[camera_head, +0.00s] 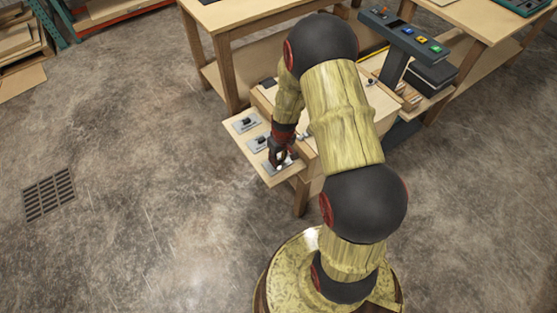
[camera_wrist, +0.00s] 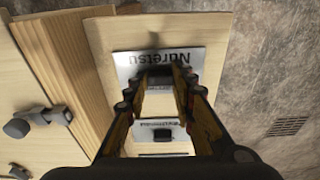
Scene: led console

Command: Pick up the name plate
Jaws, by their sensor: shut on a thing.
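The name plate (camera_wrist: 130,60) is a silver plate with dark lettering that reads "Nuretsu", upside down in the wrist view. It is at the near end of a light wooden shelf (camera_wrist: 98,37). My gripper (camera_wrist: 158,80) is shut on the dark grip at the middle of the plate, which is mostly hidden between the fingers. In the head view my gripper (camera_head: 279,161) points down at the near end of the shelf, and the plate (camera_head: 288,165) shows partly beside the fingers. I cannot tell whether the plate is clear of the shelf.
Two similar plates, a middle one (camera_head: 258,143) and a far one (camera_head: 247,122), lie on the same shelf. A console (camera_head: 405,38) with coloured buttons stands at the back right. Workbenches (camera_head: 225,18) stand behind. Open floor with a drain grate (camera_head: 49,194) is at left.

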